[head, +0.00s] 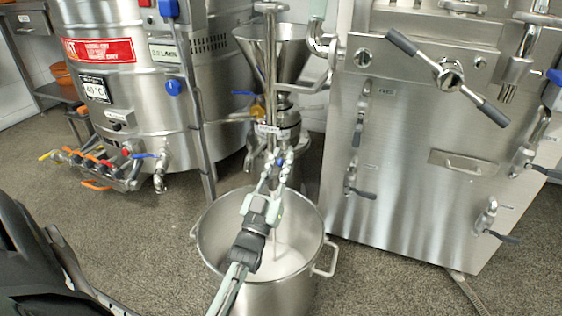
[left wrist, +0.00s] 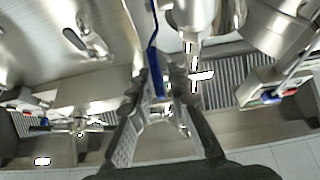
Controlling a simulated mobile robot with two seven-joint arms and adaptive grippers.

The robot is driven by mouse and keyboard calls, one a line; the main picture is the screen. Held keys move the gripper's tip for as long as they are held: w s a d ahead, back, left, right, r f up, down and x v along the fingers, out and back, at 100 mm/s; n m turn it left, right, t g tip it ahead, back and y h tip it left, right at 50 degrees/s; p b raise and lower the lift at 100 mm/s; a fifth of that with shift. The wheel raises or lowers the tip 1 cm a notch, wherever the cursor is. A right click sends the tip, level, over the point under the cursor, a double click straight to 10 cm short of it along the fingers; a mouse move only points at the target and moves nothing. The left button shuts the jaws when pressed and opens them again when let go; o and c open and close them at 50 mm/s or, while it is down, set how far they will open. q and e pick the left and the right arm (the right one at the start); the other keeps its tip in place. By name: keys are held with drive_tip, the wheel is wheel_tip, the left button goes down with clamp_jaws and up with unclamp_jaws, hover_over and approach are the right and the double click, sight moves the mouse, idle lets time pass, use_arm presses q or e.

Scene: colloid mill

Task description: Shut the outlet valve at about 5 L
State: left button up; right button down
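A steel stock pot (head: 318,215) stands on the floor under the colloid mill (head: 285,120). White liquid (head: 280,262) lies in it, and a thin white stream seems to fall into it from the outlet. The fill mark cannot be read. My left gripper (head: 275,170) reaches over the pot to the outlet valve. The valve's blue lever (head: 280,162) shows at the fingertips. In the left wrist view, the long blue lever (left wrist: 153,55) runs down between the fingers of my left gripper (left wrist: 162,85), which stand apart. Firm contact cannot be told. My right gripper is out of view.
A large steel tank (head: 115,80) with several coloured valve levers stands at the left. A steel cabinet (head: 410,170) with black-gripped handles stands close at the right. Speckled floor (head: 110,235) is free left of the pot.

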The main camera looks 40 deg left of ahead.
use_arm(q)
drive_tip(key=v, duration=0.7)
drive_tip(key=shift+s, duration=0.2)
drive_tip(key=shift+f, duration=0.1)
idle(0.3)
